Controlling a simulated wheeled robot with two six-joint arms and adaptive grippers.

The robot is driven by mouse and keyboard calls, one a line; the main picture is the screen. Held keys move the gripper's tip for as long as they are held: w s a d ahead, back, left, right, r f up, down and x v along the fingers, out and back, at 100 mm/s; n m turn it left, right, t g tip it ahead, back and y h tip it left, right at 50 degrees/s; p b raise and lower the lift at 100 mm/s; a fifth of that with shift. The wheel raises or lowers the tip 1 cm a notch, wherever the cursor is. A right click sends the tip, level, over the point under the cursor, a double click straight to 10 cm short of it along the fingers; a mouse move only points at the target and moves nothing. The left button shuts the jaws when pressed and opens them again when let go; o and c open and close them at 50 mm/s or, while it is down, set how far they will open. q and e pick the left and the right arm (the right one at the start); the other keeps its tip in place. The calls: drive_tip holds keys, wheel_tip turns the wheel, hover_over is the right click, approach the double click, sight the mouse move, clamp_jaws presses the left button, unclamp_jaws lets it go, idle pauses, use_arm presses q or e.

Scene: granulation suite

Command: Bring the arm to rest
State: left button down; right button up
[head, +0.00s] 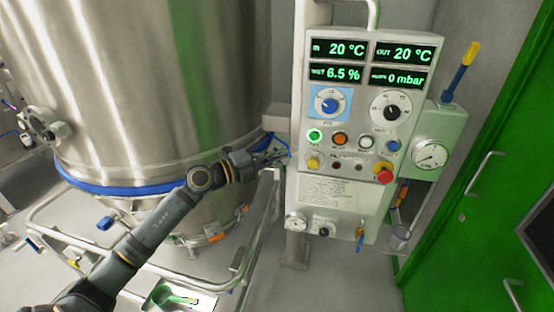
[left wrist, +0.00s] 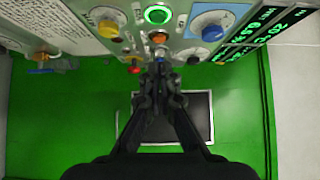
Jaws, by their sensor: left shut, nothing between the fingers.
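My left arm (head: 160,225) comes in from the lower left of the head view and reaches up toward the control panel (head: 340,190). My left gripper (head: 283,154) is at the panel's left edge, in front of the steel vessel. Its fingers are shut with nothing between them. In the left wrist view the closed fingertips (left wrist: 161,68) point toward the panel's buttons, near a lit green button (left wrist: 157,15) and an orange one (left wrist: 159,37). I cannot tell whether they touch the panel. My right gripper does not show.
A large steel vessel (head: 150,80) with a blue band stands on the left, with a tubular rail (head: 215,283) below it. A green door (head: 480,190) with handles is on the right.

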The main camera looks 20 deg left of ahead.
use_arm(q)
drive_tip(key=s+a+f+n+g+y, duration=0.1)
drive_tip(key=s+a+f+n+y, duration=0.3)
drive_tip(key=s+f+n+y, duration=0.55)
drive_tip(key=s+a+f+n+g+y, duration=0.15)
drive_tip(key=a+f+n+y, duration=0.45)
drive_tip(key=n, duration=0.8)
drive_tip(key=s+d+f+g+h, duration=0.2)
drive_tip(key=s+d+f+g, duration=0.3)
drive_tip(key=s, duration=0.4)
drive_tip(key=s+d+f+g+h, duration=0.2)
drive_tip(key=s+d+f+g, duration=0.2)
drive_tip(key=s+d+f, duration=0.4)
drive_tip(key=s+a+f+n+g, duration=0.1)
drive_tip(key=s+a+f, duration=0.15)
drive_tip(key=f, duration=1.05)
drive_tip(key=s+a+f, duration=0.2)
drive_tip(key=a+f, duration=0.1)
drive_tip(key=f, duration=1)
drive_tip(key=s+f+g, duration=0.1)
drive_tip(key=s+f, duration=1.4)
drive_tip(key=s, duration=0.2)
drive_tip(key=shift+s+a+f, duration=0.25)
drive_tip(key=shift+a+f, duration=0.15)
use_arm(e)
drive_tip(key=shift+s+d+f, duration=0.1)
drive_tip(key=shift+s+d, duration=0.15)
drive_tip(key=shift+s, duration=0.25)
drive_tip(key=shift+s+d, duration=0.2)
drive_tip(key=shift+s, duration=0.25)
